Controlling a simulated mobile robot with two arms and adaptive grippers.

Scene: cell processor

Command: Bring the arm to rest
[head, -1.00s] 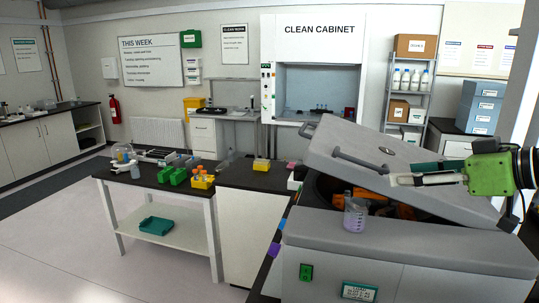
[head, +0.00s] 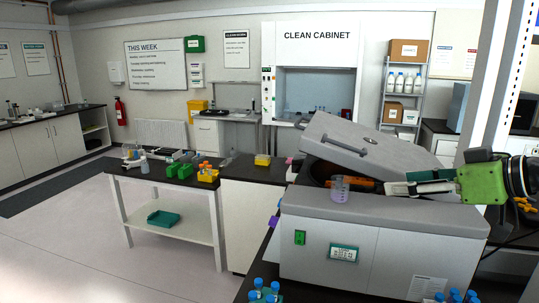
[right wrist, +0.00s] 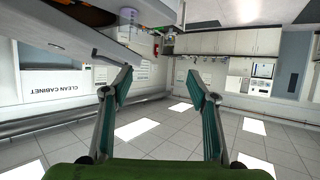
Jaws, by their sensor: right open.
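The centrifuge lid (head: 349,146) is raised at a tilt. My left gripper does not show.
A bench (head: 153,171) at the middle left bears green racks (head: 178,170) and a yellow rack with orange caps (head: 208,175). Blue-capped bottles (head: 262,291) stand at the bottom edge. A teal tray (head: 163,218) lies on the lower shelf. The floor at the left is clear.

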